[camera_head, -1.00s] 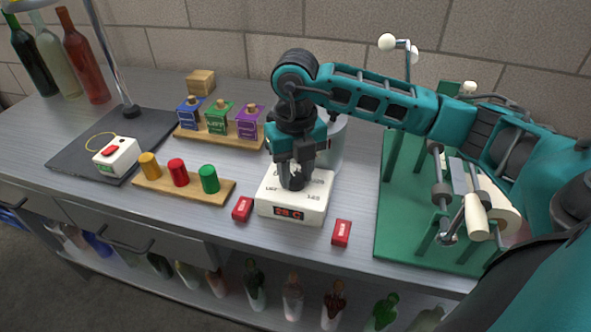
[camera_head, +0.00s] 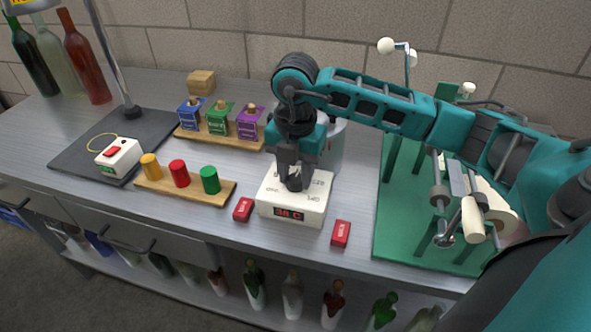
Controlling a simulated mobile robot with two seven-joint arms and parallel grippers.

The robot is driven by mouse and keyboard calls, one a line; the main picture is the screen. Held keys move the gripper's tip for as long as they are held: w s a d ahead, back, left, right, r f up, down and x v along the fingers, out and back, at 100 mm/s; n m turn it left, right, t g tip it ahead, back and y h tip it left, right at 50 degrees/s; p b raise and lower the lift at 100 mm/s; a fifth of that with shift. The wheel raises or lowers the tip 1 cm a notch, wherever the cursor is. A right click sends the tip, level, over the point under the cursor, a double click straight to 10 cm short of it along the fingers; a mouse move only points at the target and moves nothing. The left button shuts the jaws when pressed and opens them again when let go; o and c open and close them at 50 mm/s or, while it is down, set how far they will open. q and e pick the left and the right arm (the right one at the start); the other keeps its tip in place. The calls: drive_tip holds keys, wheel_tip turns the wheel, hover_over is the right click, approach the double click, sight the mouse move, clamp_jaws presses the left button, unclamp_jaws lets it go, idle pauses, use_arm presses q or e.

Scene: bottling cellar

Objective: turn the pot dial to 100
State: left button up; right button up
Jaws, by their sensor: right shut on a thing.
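The white pot base (camera_head: 290,212) stands near the front of the bench, with a red display on its front face that appears to read 38 C. Small printed marks lie around the dial on its top. The grey pot (camera_head: 334,150) stands behind, partly hidden by my right arm. My right gripper (camera_head: 294,184) points down on the base's top and is shut on the dial, which the fingers mostly hide. My left gripper is not in view.
Red blocks lie left (camera_head: 243,209) and right (camera_head: 341,233) of the base. A green-based machine (camera_head: 398,240) stands right. Tall bottles (camera_head: 86,60) stand back left.

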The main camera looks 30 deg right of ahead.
sight(296, 179)
idle(0.4)
drive_tip(key=o, duration=1)
drive_tip(key=shift+o, duration=0.2)
drive_tip(key=shift+r, duration=0.1)
wheel_tip(296, 179, up, 13)
drive_tip(key=shift+p, duration=0.45)
drive_tip(key=shift+f, duration=0.2)
